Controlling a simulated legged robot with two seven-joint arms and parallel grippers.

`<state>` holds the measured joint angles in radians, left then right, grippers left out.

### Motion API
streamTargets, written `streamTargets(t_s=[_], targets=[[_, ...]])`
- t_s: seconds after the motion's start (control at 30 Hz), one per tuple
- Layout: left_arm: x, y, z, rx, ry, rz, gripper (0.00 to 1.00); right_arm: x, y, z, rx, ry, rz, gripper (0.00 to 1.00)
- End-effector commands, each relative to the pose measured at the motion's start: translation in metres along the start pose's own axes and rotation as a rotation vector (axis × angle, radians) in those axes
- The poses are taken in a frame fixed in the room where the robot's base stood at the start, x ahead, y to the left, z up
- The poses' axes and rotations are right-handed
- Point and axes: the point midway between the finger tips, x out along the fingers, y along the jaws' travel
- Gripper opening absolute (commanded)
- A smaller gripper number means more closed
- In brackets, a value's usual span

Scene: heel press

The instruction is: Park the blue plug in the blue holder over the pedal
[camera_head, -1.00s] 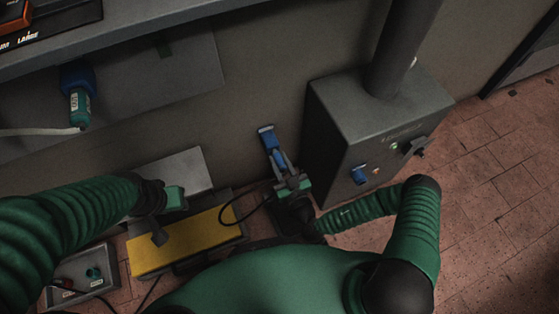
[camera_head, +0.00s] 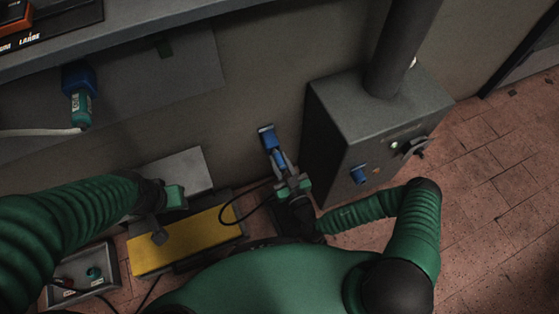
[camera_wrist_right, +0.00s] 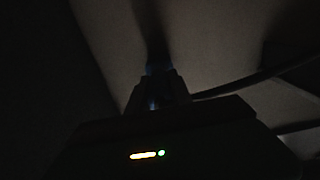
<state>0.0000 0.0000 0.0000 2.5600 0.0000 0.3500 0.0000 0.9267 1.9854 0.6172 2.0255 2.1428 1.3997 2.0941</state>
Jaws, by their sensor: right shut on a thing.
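My right gripper (camera_head: 279,160) is shut on the blue plug (camera_head: 277,155), low by the wall left of the grey box. The plug also shows as a dim blue patch between the fingers in the right wrist view (camera_wrist_right: 155,101). The yellow pedal (camera_head: 185,241) is on the floor at lower left. My left gripper (camera_head: 166,213) is above it; its jaws are unclear.
A grey box (camera_head: 340,125) with a blue socket (camera_head: 358,174) and a pipe stands right of my right gripper. A black cable (camera_head: 232,218) loops near the pedal. A green plug (camera_head: 80,106) hangs at upper left. A grey tray (camera_head: 112,268) is at lower left.

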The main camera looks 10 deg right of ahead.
Motion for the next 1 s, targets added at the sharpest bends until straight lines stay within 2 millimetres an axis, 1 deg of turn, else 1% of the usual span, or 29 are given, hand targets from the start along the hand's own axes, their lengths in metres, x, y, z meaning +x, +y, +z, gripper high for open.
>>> streamTargets(t_s=[0.4,0.7,1.0], targets=[[-0.0041,0.0000,-0.0010,0.000,0.000,0.000,0.36,0.0000,0.0006,-0.0009,0.001,0.000,0.002,0.00],[-0.0034,0.0000,-0.0008,0.000,0.000,0.000,0.36,0.0002,0.0001,-0.0001,0.000,0.000,0.000,0.00],[-0.0031,0.0000,-0.0007,0.000,0.000,0.000,0.36,0.0050,-0.0001,-0.0001,0.000,0.001,0.000,0.00]])
